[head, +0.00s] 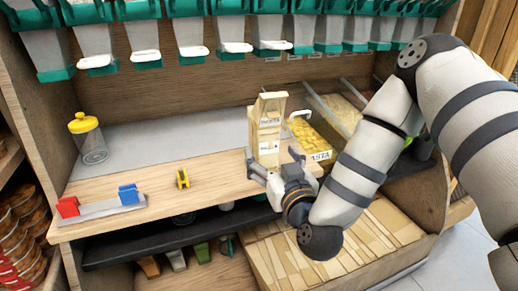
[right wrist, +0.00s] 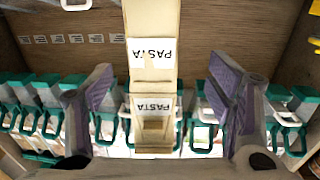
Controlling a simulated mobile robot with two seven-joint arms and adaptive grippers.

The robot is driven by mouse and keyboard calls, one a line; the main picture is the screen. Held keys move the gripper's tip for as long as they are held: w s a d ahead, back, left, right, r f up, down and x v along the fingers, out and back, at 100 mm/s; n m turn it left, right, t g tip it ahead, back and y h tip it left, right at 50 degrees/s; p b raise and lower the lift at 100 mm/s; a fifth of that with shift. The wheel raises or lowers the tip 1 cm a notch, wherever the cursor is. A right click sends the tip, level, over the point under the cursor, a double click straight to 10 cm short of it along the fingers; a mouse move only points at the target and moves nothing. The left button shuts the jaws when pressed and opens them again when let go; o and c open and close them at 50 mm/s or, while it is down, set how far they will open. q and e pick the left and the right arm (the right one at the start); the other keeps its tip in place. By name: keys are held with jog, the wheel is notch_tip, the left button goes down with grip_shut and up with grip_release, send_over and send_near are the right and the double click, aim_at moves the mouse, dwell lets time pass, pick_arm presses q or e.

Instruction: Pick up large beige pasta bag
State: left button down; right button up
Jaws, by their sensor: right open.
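The large beige pasta bag (head: 267,118) stands upright on the wooden counter, near its front right part, beside a bin of yellow pasta. My right gripper (head: 276,166) is open in front of the bag's lower part, its fingers spread to the left and right. In the right wrist view the bag (right wrist: 152,75) with two PASTA labels shows centred between the open fingers of my gripper (right wrist: 157,95), with gaps on both sides. I cannot tell how far the fingers reach along the bag. My left gripper is not in view.
A pasta bin (head: 309,140) stands just right of the bag. A yellow-lidded jar (head: 90,140), a small yellow item (head: 183,179) and a tray with red and blue pieces (head: 100,208) are on the left. Green-rimmed dispensers (head: 190,38) hang above.

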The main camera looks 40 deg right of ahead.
aim_at(263, 133)
jog(key=x, duration=1)
jog(key=shift+s+d+r, duration=0.2)
jog(key=shift+d+r, duration=0.05)
jog(key=shift+d, duration=0.15)
jog(key=c, duration=1.5)
